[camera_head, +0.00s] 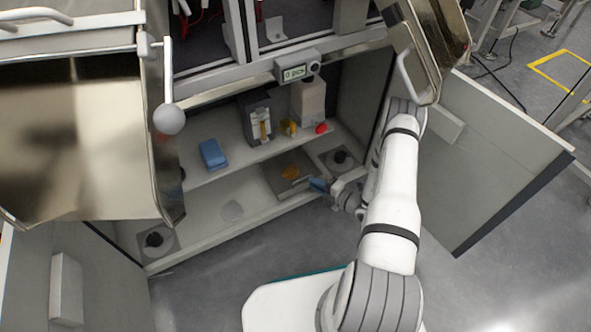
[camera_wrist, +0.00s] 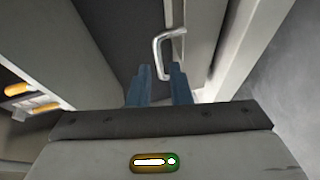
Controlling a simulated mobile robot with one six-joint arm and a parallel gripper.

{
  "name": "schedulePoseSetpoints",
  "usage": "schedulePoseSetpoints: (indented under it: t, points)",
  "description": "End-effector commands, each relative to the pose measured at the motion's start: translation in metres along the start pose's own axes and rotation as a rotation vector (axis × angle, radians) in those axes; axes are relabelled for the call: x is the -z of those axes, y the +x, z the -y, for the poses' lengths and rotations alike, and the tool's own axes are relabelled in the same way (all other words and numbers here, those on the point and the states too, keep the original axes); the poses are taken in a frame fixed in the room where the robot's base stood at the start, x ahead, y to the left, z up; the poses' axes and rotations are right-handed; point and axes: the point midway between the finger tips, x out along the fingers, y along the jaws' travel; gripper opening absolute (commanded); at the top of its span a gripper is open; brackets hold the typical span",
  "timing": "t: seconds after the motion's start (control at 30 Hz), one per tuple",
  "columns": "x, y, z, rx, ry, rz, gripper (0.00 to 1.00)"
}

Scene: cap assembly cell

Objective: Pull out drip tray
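The drip tray (camera_head: 275,181) is a dark, shallow square tray with an orange-brown stain (camera_head: 290,172). It sits on the cabinet's bottom floor, right of centre. My gripper (camera_head: 315,184) is at the tray's front right, its blue fingers pointing toward it. In the wrist view a pale metal bar handle (camera_wrist: 157,52) stands just ahead of my gripper (camera_wrist: 160,78). The two blue fingers are apart, with a gap between them.
The shelf above holds a blue box (camera_head: 212,154), a dark dispenser (camera_head: 257,118), a pale canister (camera_head: 308,102) and a red item (camera_head: 321,128). The right cabinet door (camera_head: 495,165) stands open beside my arm. A steel hopper with a round knob (camera_head: 169,119) hangs at left.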

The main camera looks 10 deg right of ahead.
Motion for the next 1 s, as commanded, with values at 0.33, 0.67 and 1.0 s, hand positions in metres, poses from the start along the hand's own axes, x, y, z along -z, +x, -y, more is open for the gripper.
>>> schedulePoseSetpoints:
  t: [0.33,0.67,1.0]
  points:
    - [0.004,0.056,0.002,0.0,-0.004,-0.012,0.18]
    - [0.005,0.077,0.0,0.001,-0.003,-0.012,0.18]
    - [0.005,0.077,-0.001,0.001,-0.003,-0.013,0.04]
